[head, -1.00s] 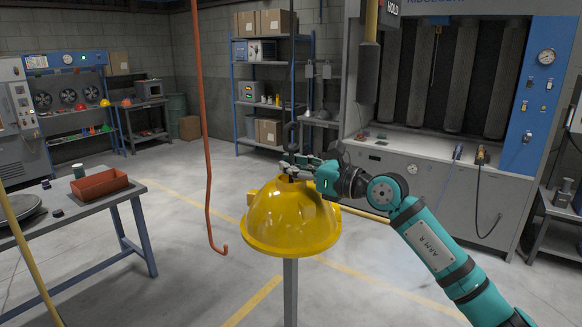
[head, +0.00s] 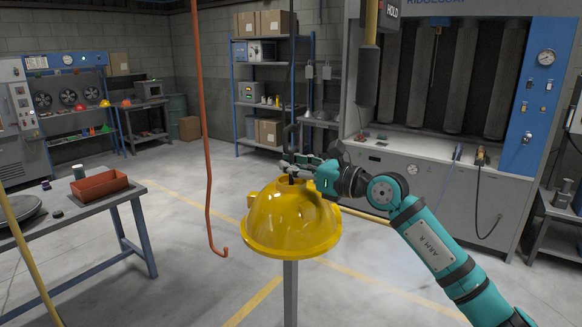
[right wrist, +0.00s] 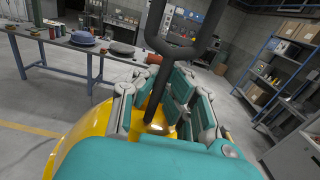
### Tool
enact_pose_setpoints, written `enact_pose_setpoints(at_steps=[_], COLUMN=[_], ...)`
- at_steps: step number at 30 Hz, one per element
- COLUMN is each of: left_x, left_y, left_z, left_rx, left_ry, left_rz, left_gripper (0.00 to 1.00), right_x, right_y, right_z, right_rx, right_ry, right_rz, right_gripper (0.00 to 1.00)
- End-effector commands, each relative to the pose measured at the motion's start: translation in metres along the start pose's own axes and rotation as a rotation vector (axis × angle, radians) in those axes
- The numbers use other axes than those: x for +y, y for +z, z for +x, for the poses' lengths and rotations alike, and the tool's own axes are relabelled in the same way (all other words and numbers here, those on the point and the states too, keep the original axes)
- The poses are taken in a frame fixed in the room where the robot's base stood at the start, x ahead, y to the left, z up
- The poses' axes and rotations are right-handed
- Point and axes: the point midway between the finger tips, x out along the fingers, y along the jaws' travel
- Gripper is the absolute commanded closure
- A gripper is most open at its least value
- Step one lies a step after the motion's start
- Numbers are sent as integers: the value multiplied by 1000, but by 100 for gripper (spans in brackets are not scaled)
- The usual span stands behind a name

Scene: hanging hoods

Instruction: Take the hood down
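A shiny yellow dome-shaped hood (head: 292,222) hangs in the middle of the head view, its wide rim down. A dark hook (head: 289,134) comes down to its top. In the right wrist view the forked dark hook (right wrist: 157,75) runs down between my fingers to the yellow hood (right wrist: 88,128). My right gripper (head: 291,165) is at the hood's top, its fingers on either side of the hook's lower end. The fingers are apart, but I cannot tell whether they press on anything. My left gripper is not in view.
An empty orange hanging hook (head: 211,200) is left of the hood. A grey table (head: 90,208) with a red tray (head: 99,185) stands at the left. Behind are a blue shelf rack (head: 262,90) and a large booth (head: 430,170). Open floor surrounds the hood.

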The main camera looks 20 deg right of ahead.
Motion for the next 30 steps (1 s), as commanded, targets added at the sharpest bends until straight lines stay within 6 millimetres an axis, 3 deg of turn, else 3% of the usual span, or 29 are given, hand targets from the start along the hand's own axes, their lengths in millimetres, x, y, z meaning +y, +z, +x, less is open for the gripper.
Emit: enact_pose_setpoints(at_steps=[15,30], left_x=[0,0], left_y=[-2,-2], left_z=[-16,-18], left_rx=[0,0], left_ry=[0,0], left_rz=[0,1], left_gripper=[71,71], right_x=[0,0], right_y=[22,26], right_z=[0,0], right_rx=[-1,-3], right_ry=[-1,-1], right_rz=[-1,-1], right_gripper=[100,100])
